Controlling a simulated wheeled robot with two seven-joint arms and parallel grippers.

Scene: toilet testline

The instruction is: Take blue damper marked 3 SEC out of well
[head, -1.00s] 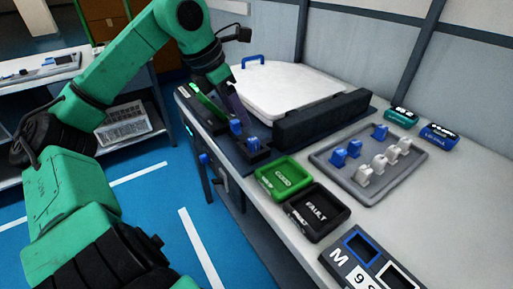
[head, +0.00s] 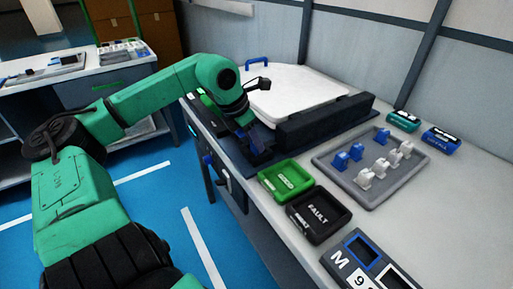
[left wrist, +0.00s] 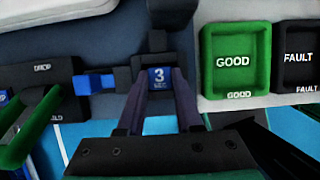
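The blue damper marked 3 (left wrist: 160,77) shows in the left wrist view, in a dark holder left of the green GOOD tray. My left gripper (left wrist: 161,92) points at it, with one dark finger on each side of the label. The fingers are apart; I cannot tell whether they touch the damper. In the head view my left gripper (head: 256,142) is down at the dark fixture, and its wrist hides the damper there. My right gripper is in neither view.
A green GOOD tray (head: 309,179) and a black FAULT tray (head: 343,217) stand near the front edge. A grey plate (head: 333,168) holds blue and white parts. A white toilet lid (head: 300,97) lies behind a black bar (head: 325,122). Another blue part (left wrist: 95,82) lies left of the gripper.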

